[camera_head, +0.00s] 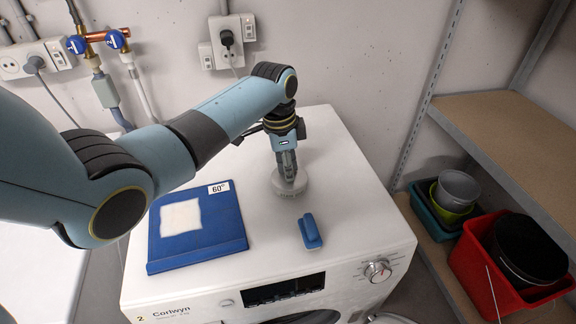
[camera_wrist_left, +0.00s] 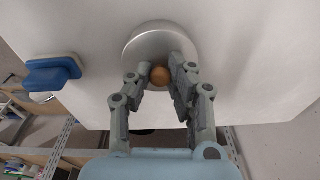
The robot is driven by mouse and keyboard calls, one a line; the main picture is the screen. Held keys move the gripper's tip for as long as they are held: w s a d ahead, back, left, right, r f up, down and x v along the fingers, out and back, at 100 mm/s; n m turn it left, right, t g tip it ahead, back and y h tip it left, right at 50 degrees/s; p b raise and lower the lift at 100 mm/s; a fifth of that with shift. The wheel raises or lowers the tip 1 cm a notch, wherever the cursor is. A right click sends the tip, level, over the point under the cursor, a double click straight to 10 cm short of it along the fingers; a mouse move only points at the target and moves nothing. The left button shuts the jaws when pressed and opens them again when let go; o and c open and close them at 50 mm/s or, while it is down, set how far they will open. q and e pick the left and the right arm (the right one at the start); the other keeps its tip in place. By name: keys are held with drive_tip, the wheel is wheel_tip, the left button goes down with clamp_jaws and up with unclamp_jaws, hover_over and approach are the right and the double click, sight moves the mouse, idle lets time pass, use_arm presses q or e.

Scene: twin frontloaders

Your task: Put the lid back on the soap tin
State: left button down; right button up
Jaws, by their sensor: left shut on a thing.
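My left gripper (camera_head: 287,172) points down over a low, round, pale-grey tin (camera_head: 289,187) on top of the white machine. In the left wrist view, its fingers (camera_wrist_left: 160,80) are closed around a small brown knob (camera_wrist_left: 160,74) on a round silver lid (camera_wrist_left: 150,42). The lid and tin appear in line with each other. The gripper hides part of them, and I cannot tell whether the lid sits fully on the tin or slightly above it. My right gripper is not in view.
The white machine top (camera_head: 340,165) is mostly clear. A blue board (camera_head: 196,247) with a white cloth (camera_head: 181,217) lies left of the tin; a blue block (camera_head: 310,232) lies in front. Pipes and sockets line the back wall. A shelf (camera_head: 510,130) and red tub (camera_head: 480,270) stand right.

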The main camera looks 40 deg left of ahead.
use_arm(q)
drive_tip(key=shift+p, duration=0.3)
idle(0.6)
drive_tip(key=shift+f, duration=0.15)
idle(0.5)
idle(0.4)
drive_tip(key=shift+p, duration=0.45)
drive_tip(key=c, duration=0.7)
unclamp_jaws()
drive_tip(key=shift+o, duration=0.2)
